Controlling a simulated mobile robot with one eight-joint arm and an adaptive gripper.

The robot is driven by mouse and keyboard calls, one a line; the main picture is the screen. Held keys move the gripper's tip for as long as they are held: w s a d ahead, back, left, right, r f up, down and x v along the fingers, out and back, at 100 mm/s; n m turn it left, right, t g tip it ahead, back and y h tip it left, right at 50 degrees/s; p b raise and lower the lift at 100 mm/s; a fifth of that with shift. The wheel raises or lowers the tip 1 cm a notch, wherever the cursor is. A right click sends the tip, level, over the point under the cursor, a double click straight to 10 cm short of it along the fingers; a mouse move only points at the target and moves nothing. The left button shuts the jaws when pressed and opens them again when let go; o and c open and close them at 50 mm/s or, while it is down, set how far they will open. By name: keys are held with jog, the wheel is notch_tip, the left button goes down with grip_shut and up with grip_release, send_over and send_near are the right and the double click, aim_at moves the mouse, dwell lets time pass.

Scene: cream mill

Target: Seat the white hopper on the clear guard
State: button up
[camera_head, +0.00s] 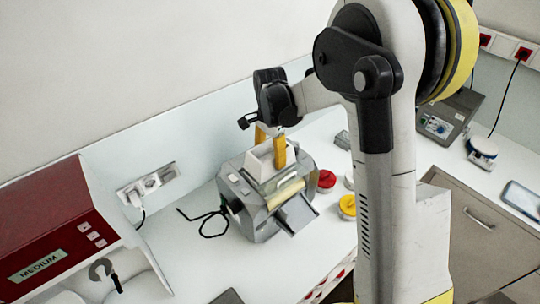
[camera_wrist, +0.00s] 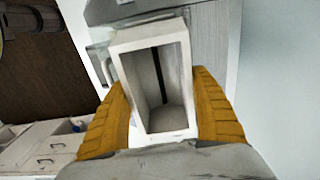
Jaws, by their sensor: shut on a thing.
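The white hopper (camera_head: 260,164) is an open-topped rectangular box over the top of the grey mill (camera_head: 236,185) in the head view. My gripper (camera_head: 271,150) is shut on the hopper, with one yellow finger on each side. In the wrist view the hopper (camera_wrist: 176,85) lies between both fingers, and I look into it to a dark slot along its inside. A pale yellowish roller (camera_head: 287,193) shows at the mill's front. I cannot make out the clear guard distinctly. The hopper's underside is hidden, so I cannot tell whether it touches the mill.
A red-topped machine marked MEDIUM (camera_head: 45,240) stands at the left. A red-lidded jar (camera_head: 326,180) and a yellow-lidded jar (camera_head: 348,206) stand right of the mill. A black cable (camera_head: 210,222) lies on its left. The white counter in front is partly clear.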

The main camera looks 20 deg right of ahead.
jog(key=shift+f+b, duration=0.7)
jog(key=shift+b, duration=0.25)
dwell(1.5)
jog(key=o, duration=1.4)
jog(key=shift+c, duration=0.2)
notch_tip(320, 180, up, 12)
jog(key=s+f+n+t+b, duration=0.7)
jog(key=s+f+n+b, duration=0.6)
jog(key=s+f+b, duration=1)
jog(key=b, duration=0.2)
jog(key=shift+f+n+b, duration=0.3)
